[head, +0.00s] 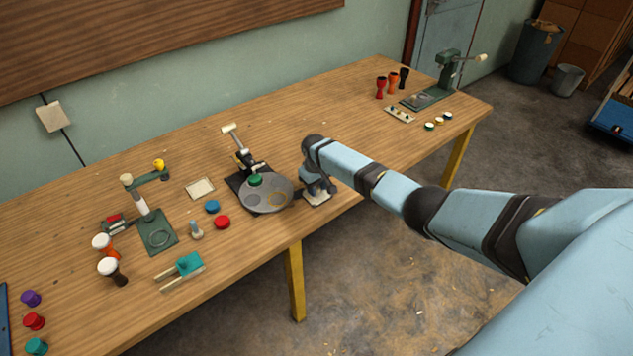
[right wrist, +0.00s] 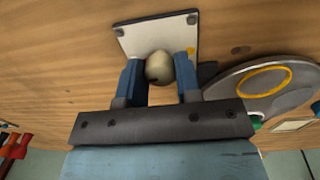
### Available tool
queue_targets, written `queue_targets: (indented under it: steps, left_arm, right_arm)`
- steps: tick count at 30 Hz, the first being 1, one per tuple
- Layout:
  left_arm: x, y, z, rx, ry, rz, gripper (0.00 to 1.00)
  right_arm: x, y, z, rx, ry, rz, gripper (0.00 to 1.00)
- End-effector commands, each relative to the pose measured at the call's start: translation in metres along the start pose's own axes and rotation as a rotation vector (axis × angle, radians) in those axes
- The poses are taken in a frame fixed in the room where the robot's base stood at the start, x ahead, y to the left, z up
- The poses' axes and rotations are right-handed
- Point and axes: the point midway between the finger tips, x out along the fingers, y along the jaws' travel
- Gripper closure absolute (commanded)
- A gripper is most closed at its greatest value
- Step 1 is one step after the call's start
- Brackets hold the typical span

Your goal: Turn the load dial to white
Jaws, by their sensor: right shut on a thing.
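The load dial is a small white plate (head: 317,201) at the front edge of the bench, with a cream round knob (right wrist: 160,68) on it in the right wrist view. My right gripper (right wrist: 160,60) is shut on the knob, one blue finger on each side. A dark mark (right wrist: 191,19) and a yellow mark (right wrist: 191,51) show on the plate's right side. No pointer is clear, so I cannot tell the setting. In the head view my gripper hides the knob. My left gripper is in neither view.
A round grey turntable (head: 265,193) with a green piece (head: 255,180) stands just left of the dial. Blue (head: 212,206) and red (head: 222,222) discs lie further left. Bare bench lies behind my gripper.

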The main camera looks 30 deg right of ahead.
Motion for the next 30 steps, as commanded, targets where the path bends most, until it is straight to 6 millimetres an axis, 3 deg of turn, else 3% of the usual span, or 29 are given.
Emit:
queue_targets:
  steps: [9,26,27,30]
  left_arm:
    - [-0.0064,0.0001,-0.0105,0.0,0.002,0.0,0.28]
    - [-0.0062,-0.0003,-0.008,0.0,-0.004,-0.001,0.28]
    - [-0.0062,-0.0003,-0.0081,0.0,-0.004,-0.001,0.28]
    - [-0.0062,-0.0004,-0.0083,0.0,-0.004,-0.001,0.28]
  right_arm:
    - [-0.0006,-0.0006,-0.0001,0.131,-0.005,0.0,0.92]
    - [0.0002,-0.0005,-0.0003,0.162,-0.006,0.0,0.92]
    - [0.0001,-0.0005,-0.0004,0.162,-0.006,0.0,0.64]
    - [0.0001,-0.0004,-0.0004,0.162,-0.006,0.0,0.43]
